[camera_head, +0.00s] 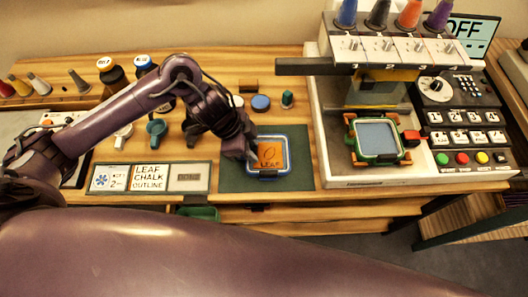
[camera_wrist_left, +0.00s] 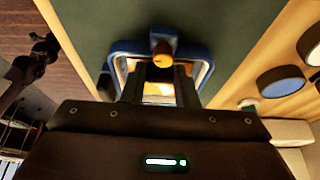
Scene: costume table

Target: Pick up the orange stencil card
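The orange stencil card (camera_head: 270,155), with dark marks on it, lies inside a blue-rimmed frame (camera_head: 283,172) on a dark green mat (camera_head: 299,150). My left gripper (camera_head: 248,153) reaches down at the frame's left side, close to the card. In the left wrist view the two dark fingers (camera_wrist_left: 160,92) stand apart, with part of the orange card (camera_wrist_left: 158,88) showing between them. The blue frame (camera_wrist_left: 203,55) and a blue knob with an orange end (camera_wrist_left: 162,52) show just beyond. Whether the fingertips touch the card cannot be told. My right gripper is not in view.
A label panel (camera_head: 148,178) lies left of the mat. A white-edged machine (camera_head: 345,178) with a green-framed screen (camera_head: 377,140) stands to the right. Bottles stand behind my arm.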

